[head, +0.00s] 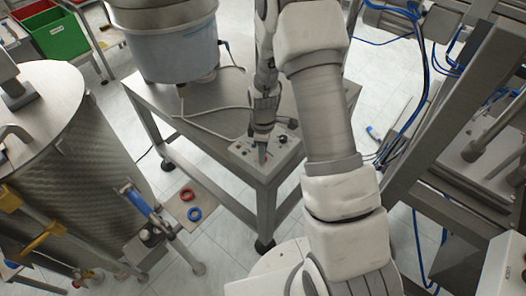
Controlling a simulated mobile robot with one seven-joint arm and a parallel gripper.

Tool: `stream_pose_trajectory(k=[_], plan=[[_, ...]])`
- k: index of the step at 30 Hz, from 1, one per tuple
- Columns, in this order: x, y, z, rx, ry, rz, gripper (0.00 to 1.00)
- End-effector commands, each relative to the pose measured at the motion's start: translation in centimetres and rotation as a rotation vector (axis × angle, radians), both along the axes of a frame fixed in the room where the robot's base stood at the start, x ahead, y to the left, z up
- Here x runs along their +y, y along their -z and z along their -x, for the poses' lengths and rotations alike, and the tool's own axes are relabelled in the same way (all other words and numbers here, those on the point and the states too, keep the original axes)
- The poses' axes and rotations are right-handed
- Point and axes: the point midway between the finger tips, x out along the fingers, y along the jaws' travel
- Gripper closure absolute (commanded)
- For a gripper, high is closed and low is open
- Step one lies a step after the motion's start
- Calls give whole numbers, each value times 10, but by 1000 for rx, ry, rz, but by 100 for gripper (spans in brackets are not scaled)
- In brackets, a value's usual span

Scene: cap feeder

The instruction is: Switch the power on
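A light grey control box (246,150) with several small knobs or buttons sits on the near corner of a steel table (205,105). A dark knob (282,139) shows on its right part, and a small red spot shows near its middle. My gripper (262,153) points down over the middle of the box, with its tips at or just above the panel. I cannot tell whether it touches a switch, and whether its fingers are open or shut is too small to see. The gripper hides part of the panel. The power switch cannot be told apart.
A round feeder bowl (172,50) stands on the table, with a cable running towards the box. A large steel tank (70,140) is at left. Red and blue rings (194,213) lie low beside it. Metal framing (450,130) with blue hoses stands at right.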

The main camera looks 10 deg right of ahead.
Motion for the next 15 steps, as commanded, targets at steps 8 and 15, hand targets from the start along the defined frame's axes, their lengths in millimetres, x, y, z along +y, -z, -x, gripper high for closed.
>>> stream_pose_trajectory(k=[8, 15], plan=[[0, 0, 0, 0, 1, 0, 100], [0, 0, 0, -1, 42, 0, 100]])
